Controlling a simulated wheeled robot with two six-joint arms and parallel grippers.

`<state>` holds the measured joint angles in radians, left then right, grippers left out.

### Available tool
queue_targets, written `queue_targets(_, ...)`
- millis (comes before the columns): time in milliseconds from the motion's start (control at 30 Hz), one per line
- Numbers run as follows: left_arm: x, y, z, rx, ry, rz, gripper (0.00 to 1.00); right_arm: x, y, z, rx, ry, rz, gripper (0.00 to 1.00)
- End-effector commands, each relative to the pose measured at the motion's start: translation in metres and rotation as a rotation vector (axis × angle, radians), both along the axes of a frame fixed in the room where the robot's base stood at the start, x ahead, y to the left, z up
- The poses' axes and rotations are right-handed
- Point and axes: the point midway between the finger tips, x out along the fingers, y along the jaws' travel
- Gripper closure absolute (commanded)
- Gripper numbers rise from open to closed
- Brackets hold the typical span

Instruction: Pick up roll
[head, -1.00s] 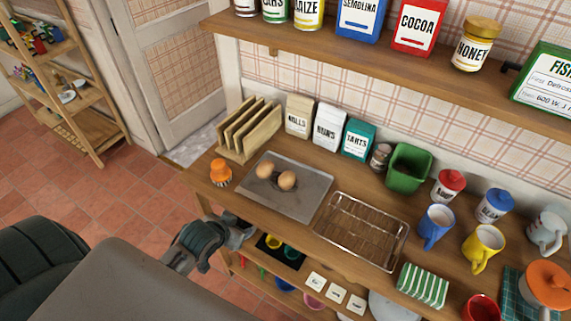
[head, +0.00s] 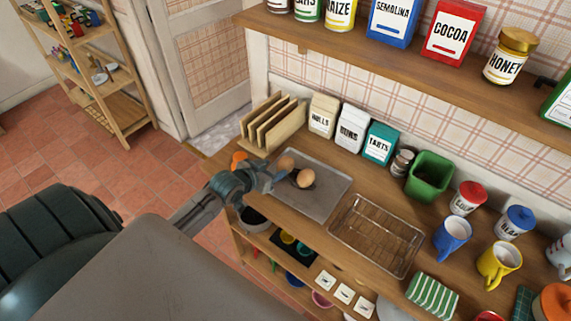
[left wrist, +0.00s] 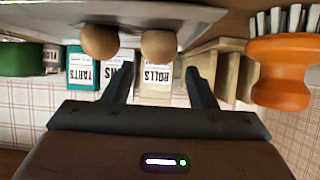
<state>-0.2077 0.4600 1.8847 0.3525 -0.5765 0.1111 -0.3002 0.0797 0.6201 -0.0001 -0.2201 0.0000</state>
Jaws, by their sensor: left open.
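Two round brown rolls, the left roll (head: 286,163) and the right roll (head: 305,178), lie on a grey baking tray (head: 330,187) on the wooden bench. In the left wrist view, which is upside down, the two rolls (left wrist: 100,42) and (left wrist: 159,45) hang at the top on the tray (left wrist: 150,14). One roll lines up between the open fingers (left wrist: 159,72). My right gripper is out of view.
An orange brush (left wrist: 279,75) stands beside the tray, partly hidden by my arm in the head view. A wooden rack (head: 273,122) and paper bags (head: 352,128) stand behind. A wire cooling rack (head: 376,237) lies to the right.

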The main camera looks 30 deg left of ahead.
Motion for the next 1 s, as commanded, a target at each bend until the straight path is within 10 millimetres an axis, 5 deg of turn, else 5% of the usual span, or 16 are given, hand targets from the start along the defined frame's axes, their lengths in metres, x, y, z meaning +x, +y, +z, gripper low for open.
queue_targets(533, 0.047, -0.006, -0.025, -0.003, 0.001, 0.001, 0.49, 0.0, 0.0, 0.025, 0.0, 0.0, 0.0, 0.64)
queue_targets(867, 0.053, -0.007, -0.03, 0.0, 0.001, -0.001, 0.49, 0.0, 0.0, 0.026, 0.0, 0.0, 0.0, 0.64)
queue_targets(1000, 0.053, -0.007, -0.03, 0.0, 0.001, -0.001, 0.7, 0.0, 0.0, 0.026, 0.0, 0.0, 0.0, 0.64)
